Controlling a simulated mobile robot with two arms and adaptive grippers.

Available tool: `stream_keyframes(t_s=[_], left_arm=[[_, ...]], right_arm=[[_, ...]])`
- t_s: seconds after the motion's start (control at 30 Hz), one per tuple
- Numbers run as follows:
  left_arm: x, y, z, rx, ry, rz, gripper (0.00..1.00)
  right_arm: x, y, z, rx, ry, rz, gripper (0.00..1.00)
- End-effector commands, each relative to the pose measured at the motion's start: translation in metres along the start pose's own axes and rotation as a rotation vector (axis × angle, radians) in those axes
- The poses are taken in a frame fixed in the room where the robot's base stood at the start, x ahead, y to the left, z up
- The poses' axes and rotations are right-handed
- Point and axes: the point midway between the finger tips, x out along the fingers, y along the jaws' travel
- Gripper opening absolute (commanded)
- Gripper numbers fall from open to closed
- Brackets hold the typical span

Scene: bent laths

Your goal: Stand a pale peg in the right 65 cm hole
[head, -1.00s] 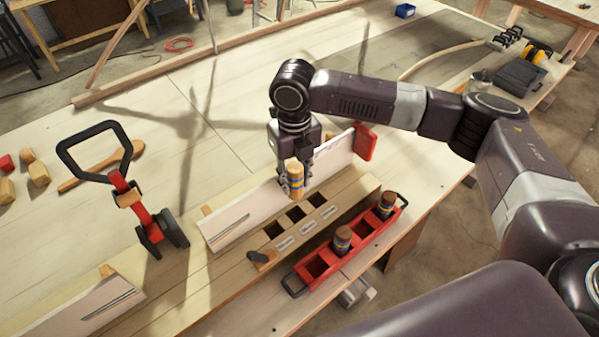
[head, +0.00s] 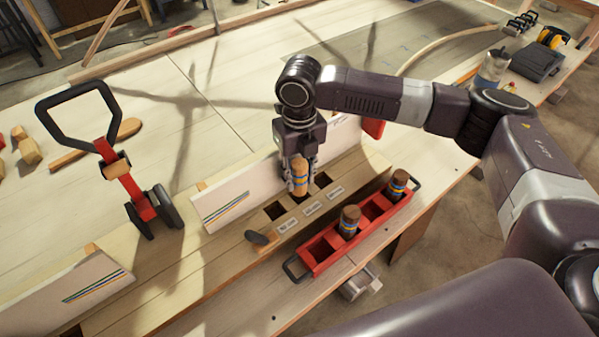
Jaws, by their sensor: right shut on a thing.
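The left hole (head: 275,210) and right hole (head: 321,180) look empty. Small labels (head: 313,207) lie in front of the holes, too small to read. My left gripper is not in view.
A red tray (head: 322,262) in front of the block holds two dark-topped pegs (head: 349,220). A white striped board (head: 232,200) stands behind the holes. A red clamp with a black handle (head: 122,170) stands at left. Another striped board (head: 85,285) is at lower left.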

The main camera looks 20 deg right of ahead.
Motion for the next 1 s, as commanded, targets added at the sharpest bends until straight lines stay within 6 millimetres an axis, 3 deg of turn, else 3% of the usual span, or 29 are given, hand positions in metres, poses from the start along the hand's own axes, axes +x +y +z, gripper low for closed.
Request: stream_keyframes(t_s=[1.0], left_arm=[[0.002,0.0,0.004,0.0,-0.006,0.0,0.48]], right_arm=[[0.016,0.0,0.0,0.0,0.001,0.0,0.02]])
